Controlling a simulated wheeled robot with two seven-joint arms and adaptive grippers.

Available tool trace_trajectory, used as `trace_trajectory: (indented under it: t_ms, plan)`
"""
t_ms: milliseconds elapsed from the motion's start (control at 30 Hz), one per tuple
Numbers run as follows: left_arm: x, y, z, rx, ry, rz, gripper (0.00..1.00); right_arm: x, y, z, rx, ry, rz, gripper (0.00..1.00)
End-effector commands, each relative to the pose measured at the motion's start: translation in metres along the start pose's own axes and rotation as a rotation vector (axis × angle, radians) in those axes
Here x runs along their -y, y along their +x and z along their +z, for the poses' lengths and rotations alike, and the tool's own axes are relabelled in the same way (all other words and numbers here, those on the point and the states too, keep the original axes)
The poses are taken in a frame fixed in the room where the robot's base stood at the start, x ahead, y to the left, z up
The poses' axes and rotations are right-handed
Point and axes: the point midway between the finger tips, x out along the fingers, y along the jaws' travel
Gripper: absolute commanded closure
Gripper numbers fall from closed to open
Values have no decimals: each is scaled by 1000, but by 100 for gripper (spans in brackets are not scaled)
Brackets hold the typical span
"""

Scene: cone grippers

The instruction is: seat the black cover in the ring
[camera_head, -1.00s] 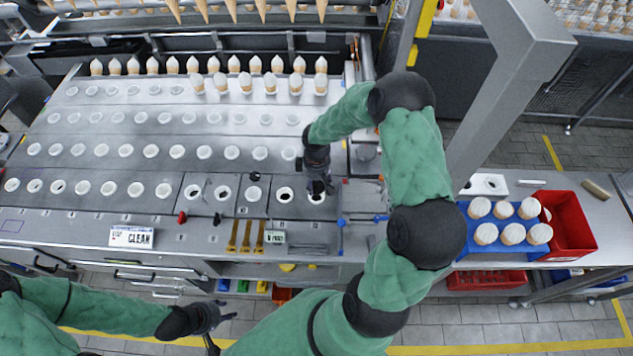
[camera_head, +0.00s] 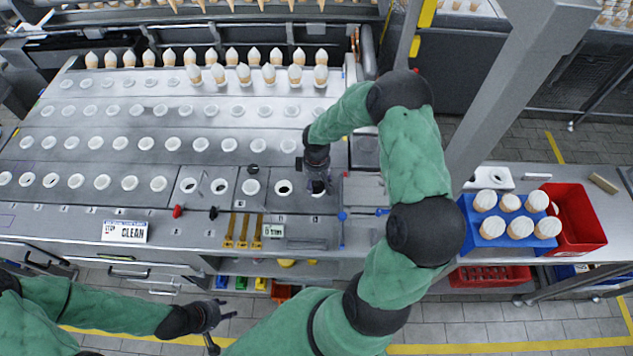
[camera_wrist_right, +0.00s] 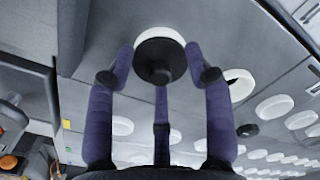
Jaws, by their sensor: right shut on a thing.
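The black cover (camera_wrist_right: 160,52), a round disc with a central knob, is between the fingers of my right gripper (camera_wrist_right: 160,76) in the right wrist view. My right gripper also shows in the head view (camera_head: 318,187), pointing down at the front row's right end. The white ring (camera_wrist_right: 157,33) shows as a rim behind the cover's upper edge, so the two look slightly off centre. I cannot tell whether they touch. In the head view the gripper hides most of this ring. My left gripper (camera_head: 219,328) is open and empty, low in front of the table.
A neighbouring ring (camera_head: 283,187) has a dark opening. A small black knob (camera_head: 253,169) stands behind the front row. Several cones stand at the back. Blue (camera_head: 490,238) and red (camera_head: 573,220) trays are at right. Handled tools (camera_head: 243,230) lie along the front edge.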

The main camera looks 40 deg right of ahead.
Motion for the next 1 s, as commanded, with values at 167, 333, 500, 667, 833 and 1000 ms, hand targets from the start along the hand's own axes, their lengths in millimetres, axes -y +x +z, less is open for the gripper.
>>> trace_trajectory:
  t_ms: [167, 333, 500, 667, 833, 1000]
  plan:
    - [0, 0, 0, 0, 0, 0, 60, 0, 0, 0, 0, 0, 0, 60]
    - [0, 0, 0, 0, 0, 0, 60, 0, 0, 0, 0, 0, 0, 20]
    - [0, 0, 0, 0, 0, 0, 60, 0, 0, 0, 0, 0, 0, 20]
    - [0, 0, 0, 0, 0, 0, 60, 0, -1, 0, 0, 0, 0, 20]
    - [0, 0, 0, 0, 0, 0, 60, -1, -14, -1, -2, 1, 2, 20]
    - [0, 0, 0, 0, 0, 0, 60, -1, -45, -1, -3, 1, 3, 20]
